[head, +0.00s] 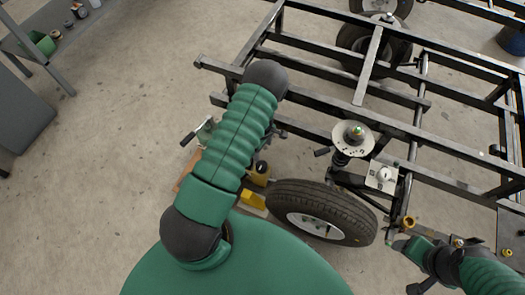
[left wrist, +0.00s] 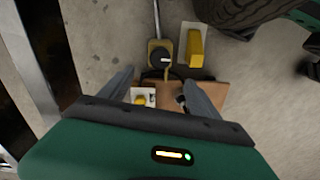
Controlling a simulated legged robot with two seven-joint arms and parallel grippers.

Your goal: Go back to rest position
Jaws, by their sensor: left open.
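My left gripper (left wrist: 158,95) is open in the left wrist view, its two grey fingers apart above a brown board (left wrist: 212,92). A small white and yellow piece (left wrist: 143,98) shows between the fingers, with no visible grip on it. In the head view my left upper arm hides most of this gripper. My right gripper (head: 398,244) shows only in part at the lower right of the head view, beside the wheel and near the frame. Its fingers are too unclear to read.
A black metal frame (head: 455,148) fills the upper right, with a suspension unit (head: 352,137) and a wheel (head: 318,212). A yellow block (left wrist: 195,45) and a yellow-black device (left wrist: 160,55) lie beside the board. A grey bench (head: 45,32) stands upper left. The left floor is open.

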